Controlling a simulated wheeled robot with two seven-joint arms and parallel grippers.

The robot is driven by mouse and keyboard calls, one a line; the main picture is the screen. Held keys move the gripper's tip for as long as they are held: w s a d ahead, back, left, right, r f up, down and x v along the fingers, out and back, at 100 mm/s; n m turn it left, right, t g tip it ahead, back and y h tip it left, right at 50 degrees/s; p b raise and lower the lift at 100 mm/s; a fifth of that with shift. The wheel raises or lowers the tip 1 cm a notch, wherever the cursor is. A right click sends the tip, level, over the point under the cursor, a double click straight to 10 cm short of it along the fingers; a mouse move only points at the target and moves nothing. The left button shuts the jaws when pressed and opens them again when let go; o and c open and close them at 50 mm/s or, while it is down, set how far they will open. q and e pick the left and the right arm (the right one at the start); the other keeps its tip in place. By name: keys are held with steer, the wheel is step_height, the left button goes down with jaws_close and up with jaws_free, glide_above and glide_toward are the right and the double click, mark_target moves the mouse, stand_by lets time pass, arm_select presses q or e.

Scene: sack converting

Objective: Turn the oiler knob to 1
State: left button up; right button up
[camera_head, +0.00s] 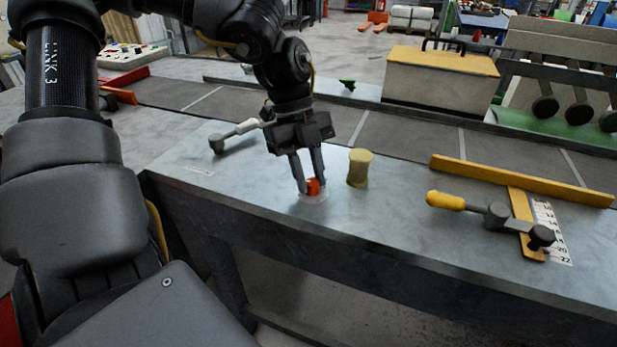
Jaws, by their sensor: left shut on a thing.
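The oiler knob (314,187) is a small orange-red knob on a pale round dial (313,198) set on the grey metal table. My left gripper (309,186) points down over it, with its fingers shut on the knob. The fingers cover part of the knob. The dial's markings are too small to read, so I cannot tell which number the knob points to. My right gripper does not show.
A yellowish cylinder (359,168) stands just right of the knob. A grey lever (233,135) lies to its left. A yellow guide bar (520,181), a yellow-handled clamp (446,201) and a number scale (553,232) are at the right. The table's front is clear.

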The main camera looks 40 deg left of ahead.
arm_select(q)
steer(key=m, duration=0.2)
steer(key=m+g, duration=0.1)
steer(key=shift+w+m+y+b, duration=0.2)
steer(key=shift+m+y+b, duration=0.1)
steer(key=shift+m+b, duration=0.1)
steer(key=shift+d+m+g+y, duration=0.1)
steer(key=shift+m+g+y, duration=0.3)
steer(key=shift+m, duration=0.5)
steer(key=shift+m+g, duration=0.3)
steer(key=shift+m, duration=0.1)
steer(key=m+p, duration=0.2)
steer(key=m+g+y+p, duration=0.1)
steer(key=m+p, duration=0.1)
steer(key=m, duration=0.1)
steer(key=shift+w+d+r+m+y, duration=0.1)
steer(key=shift+w+d+m+y, duration=0.1)
steer(key=shift+m+y, duration=0.1)
steer(key=shift+m+p, duration=0.3)
steer(key=shift+p, duration=0.1)
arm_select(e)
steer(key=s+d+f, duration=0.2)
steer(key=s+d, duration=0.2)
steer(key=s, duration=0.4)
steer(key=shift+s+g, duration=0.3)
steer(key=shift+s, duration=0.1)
arm_select(q)
steer(key=o, duration=1)
